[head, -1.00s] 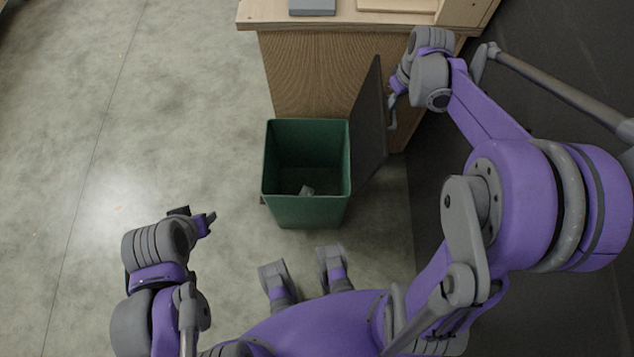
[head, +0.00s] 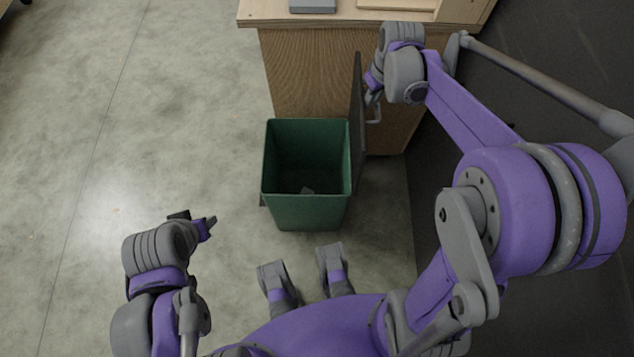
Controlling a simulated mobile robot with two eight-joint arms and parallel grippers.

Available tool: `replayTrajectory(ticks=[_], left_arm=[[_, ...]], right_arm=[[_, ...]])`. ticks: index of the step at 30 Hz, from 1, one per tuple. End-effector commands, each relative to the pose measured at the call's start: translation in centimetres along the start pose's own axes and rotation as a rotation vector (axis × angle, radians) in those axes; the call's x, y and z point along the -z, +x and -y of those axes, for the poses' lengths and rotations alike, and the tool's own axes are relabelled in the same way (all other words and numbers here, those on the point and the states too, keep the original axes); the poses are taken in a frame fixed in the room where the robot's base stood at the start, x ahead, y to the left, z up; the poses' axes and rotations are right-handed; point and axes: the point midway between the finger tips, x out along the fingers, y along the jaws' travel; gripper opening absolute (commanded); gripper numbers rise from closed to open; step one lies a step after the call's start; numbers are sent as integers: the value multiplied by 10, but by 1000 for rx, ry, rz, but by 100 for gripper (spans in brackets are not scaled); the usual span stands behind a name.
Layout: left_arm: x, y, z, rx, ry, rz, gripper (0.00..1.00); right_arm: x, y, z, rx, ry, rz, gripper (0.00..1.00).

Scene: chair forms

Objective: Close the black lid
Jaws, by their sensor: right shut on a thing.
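The black lid (head: 357,135) stands nearly upright, seen almost edge-on, along the right side of the green bin (head: 308,212). The bin is open at the top, with a small grey scrap inside. My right gripper (head: 373,98) is at the lid's outer right face, by a grey handle (head: 374,114), and is shut on the lid; its fingertips are partly hidden. My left gripper (head: 197,218) is empty and open at the lower left, well apart from the bin.
A wooden cabinet (head: 310,75) stands right behind the bin, with a grey flat item (head: 312,5) on its top. A dark wall or panel (head: 545,60) is on the right. The concrete floor (head: 170,100) to the left is clear.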

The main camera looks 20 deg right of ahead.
Motion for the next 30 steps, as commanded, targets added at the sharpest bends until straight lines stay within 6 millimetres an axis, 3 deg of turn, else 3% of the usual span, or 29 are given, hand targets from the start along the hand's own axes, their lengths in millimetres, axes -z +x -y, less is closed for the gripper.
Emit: replayTrajectory(ticks=[1,21,30], left_arm=[[-3,6,0,0,0,2,50],[-5,10,0,0,0,4,50],[-5,11,0,0,0,4,50]], right_arm=[[-8,28,20,28,-9,4,0],[25,39,76,22,-6,-7,0],[31,42,87,23,-6,-7,0]])
